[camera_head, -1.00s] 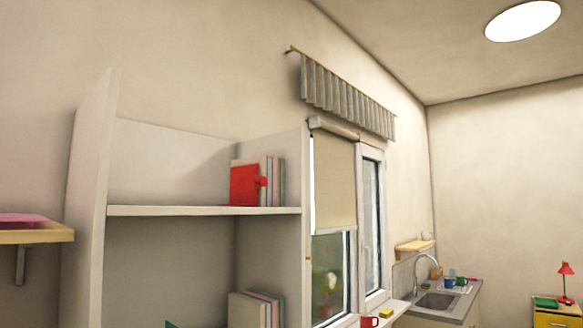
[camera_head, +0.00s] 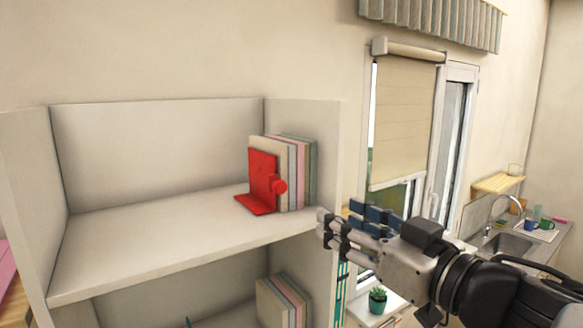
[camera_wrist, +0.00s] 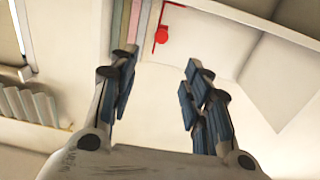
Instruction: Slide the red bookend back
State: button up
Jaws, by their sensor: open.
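The red bookend (camera_head: 263,181) stands upright on the upper shelf, its flat foot lying on the board to the left. A round red knob on it faces out. It stands against the left side of a row of several books (camera_head: 298,172) at the shelf's right end. My gripper (camera_head: 334,226) is open and empty, in front of the shelf unit's right side, lower right of the bookend and apart from it. In the wrist view the bookend (camera_wrist: 161,35) shows beyond my open fingers (camera_wrist: 155,85), near the top middle, with the books to its left.
The upper shelf board (camera_head: 150,240) is bare left of the bookend. The unit's right side panel (camera_head: 328,150) stands close to my gripper. More books (camera_head: 285,300) stand on the lower shelf. A window with a blind (camera_head: 405,120) and a potted plant (camera_head: 377,298) are to the right.

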aim_at(281, 188)
jog(key=x, duration=1.7)
jog(key=shift+w+a+b, duration=0.2)
jog(key=shift+a+b, duration=0.05)
jog(key=shift+b, duration=0.05)
grip_shut()
